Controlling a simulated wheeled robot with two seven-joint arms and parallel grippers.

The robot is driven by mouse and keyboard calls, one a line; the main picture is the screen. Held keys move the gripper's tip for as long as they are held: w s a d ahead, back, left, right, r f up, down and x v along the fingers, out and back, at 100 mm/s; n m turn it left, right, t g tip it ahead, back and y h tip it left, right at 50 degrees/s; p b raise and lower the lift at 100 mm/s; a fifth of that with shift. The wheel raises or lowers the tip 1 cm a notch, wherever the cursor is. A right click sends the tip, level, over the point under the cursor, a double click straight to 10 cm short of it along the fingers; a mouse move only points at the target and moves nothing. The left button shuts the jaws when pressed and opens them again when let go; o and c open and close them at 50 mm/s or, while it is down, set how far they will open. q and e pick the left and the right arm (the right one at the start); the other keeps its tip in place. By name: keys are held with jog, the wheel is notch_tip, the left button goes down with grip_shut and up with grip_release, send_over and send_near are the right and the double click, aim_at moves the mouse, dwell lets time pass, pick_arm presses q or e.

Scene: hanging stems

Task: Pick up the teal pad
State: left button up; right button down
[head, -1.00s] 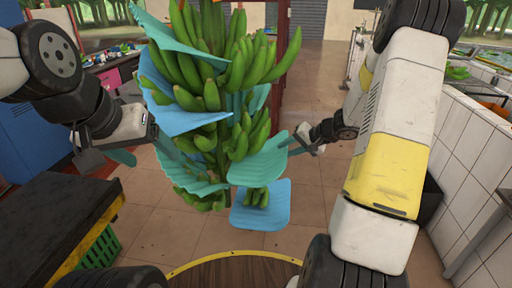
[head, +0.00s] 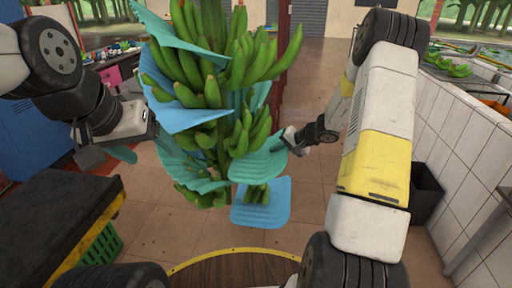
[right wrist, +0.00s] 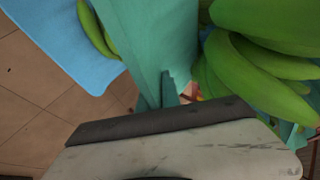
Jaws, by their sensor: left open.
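Several teal pads sit between the hands of green bananas on a hanging stem. The teal pad on the lower right (head: 258,160) sticks out to the right of the stem. My right gripper (head: 291,140) is at this pad's outer right edge. In the right wrist view a teal pad (right wrist: 150,45) runs behind a broad dark finger; the other finger is hidden, so I cannot tell whether the jaws grip it. My left gripper (head: 122,148) is open, left of the stem. A small teal piece (head: 121,153) shows by its jaws; I cannot tell whether they touch.
Light blue pads hang on the stem, one low in front (head: 261,204). Green bananas (head: 200,60) crowd above the teal pads. A dark table (head: 55,215) with a green crate (head: 100,250) stands at left. A white tiled wall (head: 470,150) is at right. Open floor lies between.

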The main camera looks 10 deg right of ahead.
jog(key=shift+r, duration=0.15)
jog(key=shift+r, duration=0.3)
jog(key=s+d, duration=0.2)
jog(key=d, duration=0.6)
jog(key=s+d, duration=0.3)
jog(key=d, duration=0.6)
jog(key=shift+d+r, duration=0.15)
jog(key=shift+r, duration=0.15)
jog(key=shift+r, duration=0.15)
jog(key=shift+d+r, duration=0.1)
jog(key=shift+r, duration=0.15)
jog(key=s+d, duration=0.2)
jog(key=d, duration=0.6)
jog(key=s+d, duration=0.2)
jog(key=d, duration=0.6)
jog(key=shift+s, duration=0.35)
jog(key=shift+d, duration=0.1)
